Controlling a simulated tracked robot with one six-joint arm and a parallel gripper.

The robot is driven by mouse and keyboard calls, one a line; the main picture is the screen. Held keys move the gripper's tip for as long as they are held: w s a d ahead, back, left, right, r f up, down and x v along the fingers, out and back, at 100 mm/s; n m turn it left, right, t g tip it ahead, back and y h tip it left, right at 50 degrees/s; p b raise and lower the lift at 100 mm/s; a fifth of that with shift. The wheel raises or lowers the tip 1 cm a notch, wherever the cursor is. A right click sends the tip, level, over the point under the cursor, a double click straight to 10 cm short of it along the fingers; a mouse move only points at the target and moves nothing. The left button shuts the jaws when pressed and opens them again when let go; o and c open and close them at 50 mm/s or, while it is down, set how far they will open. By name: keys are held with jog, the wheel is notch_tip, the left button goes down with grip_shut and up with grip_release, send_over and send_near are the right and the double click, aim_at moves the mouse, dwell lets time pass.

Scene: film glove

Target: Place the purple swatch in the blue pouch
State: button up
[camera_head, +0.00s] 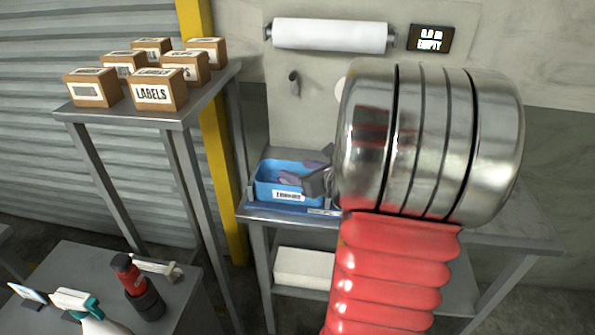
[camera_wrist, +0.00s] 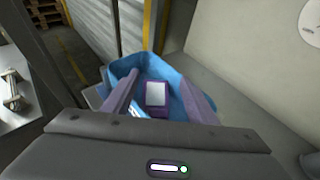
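The blue pouch (camera_head: 263,190) is an open-topped container with a white label on its front, standing on the metal table. It also shows in the wrist view (camera_wrist: 122,67). The purple swatch (camera_wrist: 157,98), with a pale face and purple edge, shows inside the pouch in the wrist view. My gripper (camera_wrist: 157,76) is open, with its two purplish fingers spread at either side of the swatch and a gap visible on both sides. In the head view my gripper (camera_head: 297,172) reaches into the pouch from the right. I cannot make out the swatch there.
A metal table (camera_head: 285,214) carries the pouch against a wall with a paper roll (camera_head: 330,35). A taller stand at left holds several labelled boxes (camera_head: 158,92). A yellow post (camera_head: 217,150) stands between. A spray bottle (camera_head: 95,315) and a red-black tool (camera_head: 135,285) are front left.

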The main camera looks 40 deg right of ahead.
jog(key=shift+o, duration=1)
jog(key=shift+r, duration=0.1)
jog(key=shift+r, duration=0.5)
jog(key=shift+s+r, duration=0.2)
jog(key=shift+s, duration=0.15)
jog(key=v, duration=1.1)
jog(key=shift+s+a, duration=0.1)
jog(key=shift+a, duration=0.05)
